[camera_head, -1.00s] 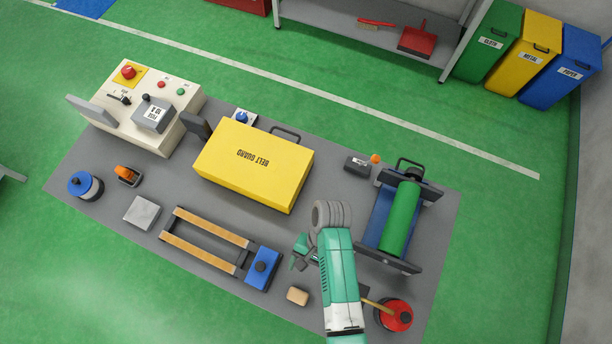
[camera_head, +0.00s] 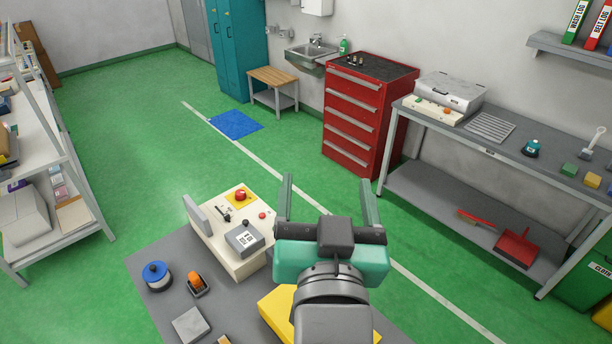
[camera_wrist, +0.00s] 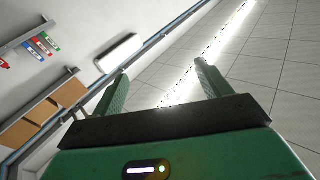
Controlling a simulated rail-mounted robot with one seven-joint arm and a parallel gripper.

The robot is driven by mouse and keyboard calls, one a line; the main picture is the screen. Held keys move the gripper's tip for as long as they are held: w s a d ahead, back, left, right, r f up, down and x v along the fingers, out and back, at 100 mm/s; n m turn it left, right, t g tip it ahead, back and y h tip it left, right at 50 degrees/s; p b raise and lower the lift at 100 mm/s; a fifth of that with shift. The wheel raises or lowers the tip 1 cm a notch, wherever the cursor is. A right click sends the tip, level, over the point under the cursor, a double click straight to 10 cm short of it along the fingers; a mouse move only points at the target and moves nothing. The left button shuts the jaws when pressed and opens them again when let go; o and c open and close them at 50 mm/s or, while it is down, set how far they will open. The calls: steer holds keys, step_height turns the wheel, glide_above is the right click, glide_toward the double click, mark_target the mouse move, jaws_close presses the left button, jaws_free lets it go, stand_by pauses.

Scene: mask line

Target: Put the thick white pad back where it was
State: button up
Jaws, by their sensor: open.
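No plainly white thick pad shows. A pale grey square slab (camera_head: 190,325) lies on the grey mat (camera_head: 150,262) at the lower left of the head view; I cannot tell whether it is the pad. My gripper (camera_head: 328,195) is raised high in the head view, fingers pointing up and wide apart, with nothing between them. In the wrist view my gripper (camera_wrist: 161,75) is also open and empty, facing the upper wall and ceiling.
The cream control box (camera_head: 232,238), blue-topped spool (camera_head: 157,275), orange-topped item (camera_head: 197,285) and yellow belt guard (camera_head: 278,312) are on the mat. A grey workbench (camera_head: 470,147) and red drawer cabinet (camera_head: 365,115) stand behind. Green floor lies between.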

steer(key=s+a+r+t, duration=0.1)
steer(key=s+r+t, duration=0.2)
steer(key=s+r, duration=0.2)
steer(key=s+a+r+n+t, duration=0.1)
steer(key=s+r+t, duration=0.1)
steer(key=s+r, duration=0.3)
step_height(320, 180, up, 4)
steer(key=shift+s+a+r+t, duration=0.25)
steer(key=shift+s+t, duration=0.05)
steer(key=shift+t, duration=0.1)
steer(key=shift+r, duration=0.1)
